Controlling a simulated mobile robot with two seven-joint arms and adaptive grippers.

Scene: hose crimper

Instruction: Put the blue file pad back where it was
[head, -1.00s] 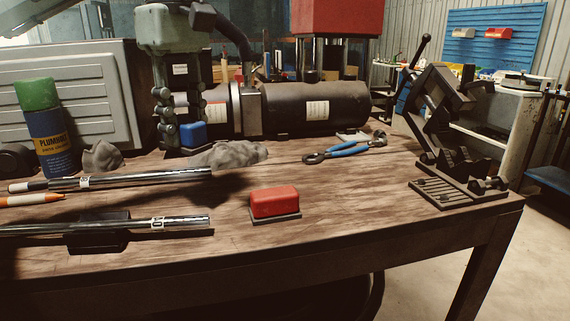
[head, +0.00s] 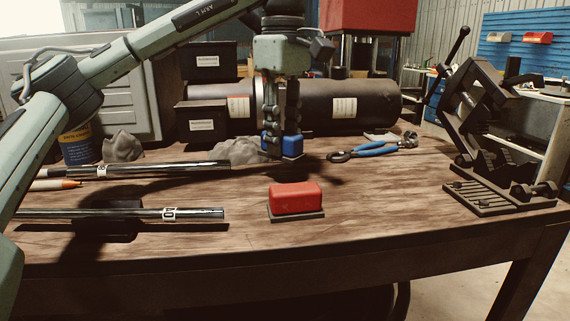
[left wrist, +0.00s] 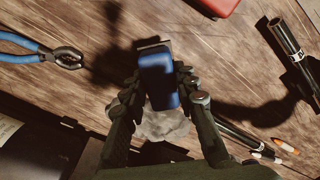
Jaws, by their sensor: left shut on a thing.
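The blue file pad (head: 291,145) is in my left gripper (head: 281,143), above the bench behind the red pad. In the left wrist view the blue file pad (left wrist: 157,78) sits between the fingers of my left gripper (left wrist: 160,92), which are shut on it. Its shadow falls on the wood below, apart from it. The red file pad (head: 296,198) stands on a dark base near the bench's front, and its edge shows in the left wrist view (left wrist: 219,5). My right gripper is in neither view.
Blue-handled pliers (head: 372,150) lie right of the left gripper. A grey rag (head: 236,151) lies to its left. Two chrome tubes (head: 150,169) (head: 140,214) lie at the left, and a black clamp (head: 490,130) stands at the right. Bare wood surrounds the red pad.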

